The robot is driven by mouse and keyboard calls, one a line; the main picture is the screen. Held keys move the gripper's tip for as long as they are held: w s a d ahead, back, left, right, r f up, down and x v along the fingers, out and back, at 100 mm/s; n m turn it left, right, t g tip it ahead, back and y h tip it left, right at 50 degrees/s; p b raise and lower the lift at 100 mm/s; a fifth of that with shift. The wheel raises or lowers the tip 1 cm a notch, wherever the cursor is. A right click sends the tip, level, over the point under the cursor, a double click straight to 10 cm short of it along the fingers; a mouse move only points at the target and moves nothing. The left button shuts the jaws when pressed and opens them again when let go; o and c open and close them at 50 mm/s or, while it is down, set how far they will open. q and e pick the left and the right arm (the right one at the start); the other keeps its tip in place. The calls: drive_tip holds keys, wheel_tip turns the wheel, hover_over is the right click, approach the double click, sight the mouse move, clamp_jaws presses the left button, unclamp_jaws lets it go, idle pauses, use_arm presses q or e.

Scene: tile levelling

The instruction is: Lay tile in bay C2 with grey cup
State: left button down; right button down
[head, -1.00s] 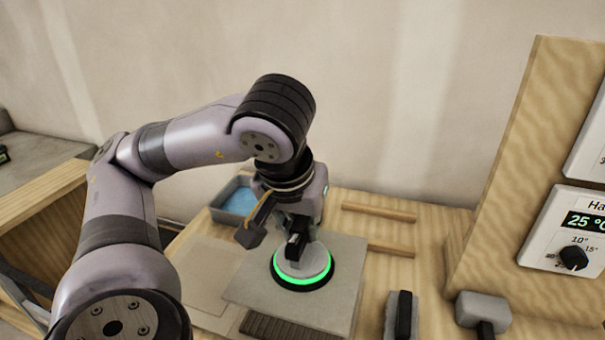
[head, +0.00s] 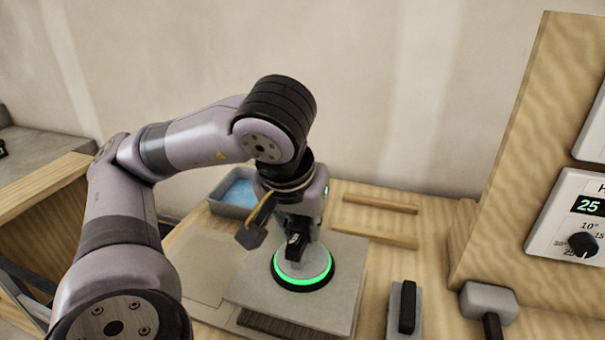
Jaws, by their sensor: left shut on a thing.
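The grey cup (head: 302,267) is a round suction cup with a glowing green ring and a black rim. It sits on the upper face of a grey square tile (head: 252,291). My left gripper (head: 296,247) is shut on the cup's handle from above. The tile is close above ribbed dark adhesive (head: 290,330), which shows along its front edge. Whether the tile touches the bed cannot be told. My right gripper is not in view.
A grey tray with blue content (head: 236,192) stands behind on the left. Two wooden strips (head: 380,204) lie at the back. A grey block with a black handle (head: 405,308) and a grey-headed mallet (head: 489,300) lie right. A wooden panel with a dial (head: 582,244) stands far right.

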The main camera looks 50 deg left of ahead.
use_arm(q)
drive_tip(key=shift+f+b, duration=0.6)
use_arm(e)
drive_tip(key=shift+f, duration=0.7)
use_arm(q)
drive_tip(key=shift+f, duration=0.25)
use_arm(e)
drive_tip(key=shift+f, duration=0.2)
